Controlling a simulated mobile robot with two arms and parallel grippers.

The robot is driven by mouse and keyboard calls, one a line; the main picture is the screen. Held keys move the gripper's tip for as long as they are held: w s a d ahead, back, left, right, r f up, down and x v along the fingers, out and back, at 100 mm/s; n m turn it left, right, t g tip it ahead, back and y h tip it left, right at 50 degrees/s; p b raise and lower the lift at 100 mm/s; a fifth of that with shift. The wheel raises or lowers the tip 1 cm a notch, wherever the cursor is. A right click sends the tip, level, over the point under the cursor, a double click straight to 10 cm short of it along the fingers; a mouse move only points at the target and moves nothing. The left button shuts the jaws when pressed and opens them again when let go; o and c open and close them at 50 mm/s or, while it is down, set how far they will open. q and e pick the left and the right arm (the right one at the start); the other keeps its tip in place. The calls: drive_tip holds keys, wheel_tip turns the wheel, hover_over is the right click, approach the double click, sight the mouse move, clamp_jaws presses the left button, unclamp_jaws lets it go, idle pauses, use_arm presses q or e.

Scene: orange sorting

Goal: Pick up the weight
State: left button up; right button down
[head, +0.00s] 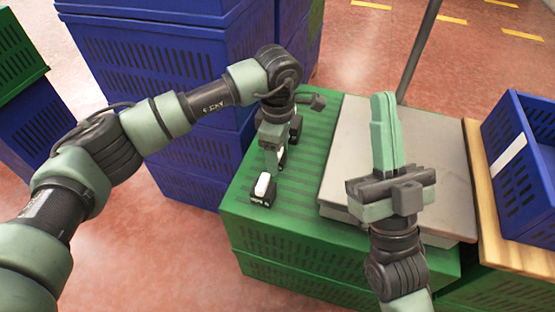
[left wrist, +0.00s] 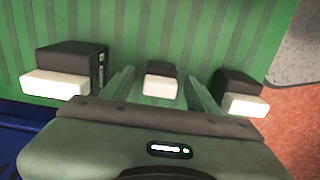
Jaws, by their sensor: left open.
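Three small black blocks with white parts, which look like the weights, stand in a row on the green crate. The near weight (head: 263,189) is clear in the head view and shows at left in the left wrist view (left wrist: 68,65). The middle weight (head: 282,158) is partly hidden by my left gripper (head: 272,155). In the left wrist view, the middle weight (left wrist: 161,81) appears between the open, empty fingers. The far weight (left wrist: 240,92) is at right there, mostly hidden in the head view. My right gripper (head: 385,135) looks shut and empty over the grey scale.
The green crate (head: 235,215) carries the weights and the grey scale plate (head: 341,150), with a pole behind it. Stacked blue crates (head: 150,55) stand behind at left. A blue crate (head: 515,165) sits on a wooden surface (head: 488,225) at right.

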use_arm(q)
clamp_jaws()
drive_tip(key=shift+r, duration=0.1)
idle(0.3)
